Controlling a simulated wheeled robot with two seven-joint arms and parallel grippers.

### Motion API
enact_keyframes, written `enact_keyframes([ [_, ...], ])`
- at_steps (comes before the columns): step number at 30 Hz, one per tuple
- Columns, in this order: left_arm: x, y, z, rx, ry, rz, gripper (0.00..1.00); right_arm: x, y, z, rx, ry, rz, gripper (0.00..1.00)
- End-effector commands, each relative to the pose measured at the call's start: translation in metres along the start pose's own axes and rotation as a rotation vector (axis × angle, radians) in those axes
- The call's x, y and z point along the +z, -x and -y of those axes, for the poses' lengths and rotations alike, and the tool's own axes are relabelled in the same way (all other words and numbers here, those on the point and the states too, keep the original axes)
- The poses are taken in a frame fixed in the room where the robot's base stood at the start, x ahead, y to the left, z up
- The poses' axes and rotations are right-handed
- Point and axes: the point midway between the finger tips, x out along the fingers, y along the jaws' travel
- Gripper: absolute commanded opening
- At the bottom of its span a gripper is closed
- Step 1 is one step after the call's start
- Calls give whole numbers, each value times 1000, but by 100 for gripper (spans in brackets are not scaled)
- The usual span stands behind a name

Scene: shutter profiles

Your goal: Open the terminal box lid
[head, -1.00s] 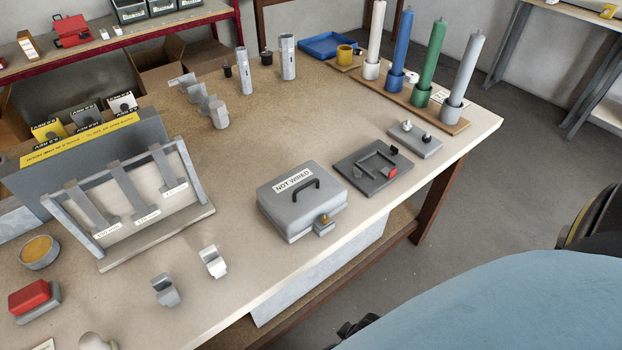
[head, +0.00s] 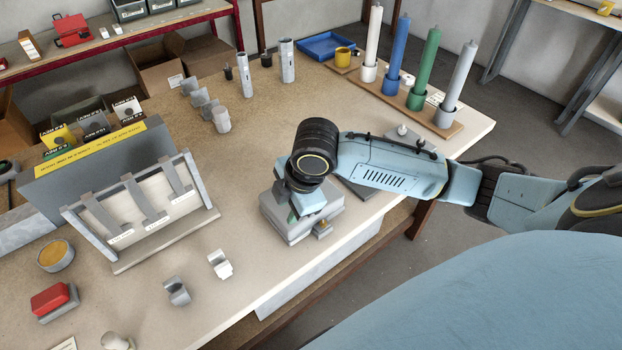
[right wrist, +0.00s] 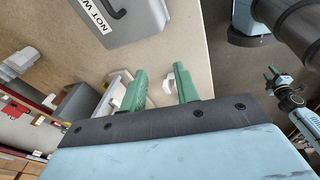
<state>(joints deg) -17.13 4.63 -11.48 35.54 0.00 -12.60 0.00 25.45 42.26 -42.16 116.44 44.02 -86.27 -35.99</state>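The terminal box (head: 330,213) is a grey box near the table's front edge, with its lid down. My right gripper (head: 301,214) is over the box in the head view and hides most of the lid, label and handle. A brass-coloured padlock or latch (head: 322,229) shows at the box's front. In the right wrist view the box (right wrist: 135,28) lies beyond the fingers, with part of its "NOT W..." label and dark handle showing. The right gripper's green fingers (right wrist: 160,72) are apart with nothing between them. My left gripper (right wrist: 272,73) appears small at the right; its opening is unclear.
A dark plate (head: 357,189) lies right of the box, partly behind my right arm. Coloured tubes (head: 425,68) stand in a wooden base at the back right. A profile rack (head: 140,215) stands to the left. Two small clips (head: 220,264) lie left of the box; bare table lies between.

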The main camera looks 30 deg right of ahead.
Motion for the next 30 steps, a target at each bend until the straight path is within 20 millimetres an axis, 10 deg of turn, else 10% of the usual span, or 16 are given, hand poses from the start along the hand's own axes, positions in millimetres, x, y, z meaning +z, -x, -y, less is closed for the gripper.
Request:
enact_keyframes([
  [6, 0, 1, 0, 0, 0, 0, 36, 59, 41, -51, -36, 143, 113, 31],
  [14, 0, 1, 0, 0, 1, 0, 36, 88, 60, -71, -58, 170, 144, 31],
  [30, 0, 3, 0, 0, 1, 1, 36, 102, -34, -66, -61, 169, 143, 31],
])
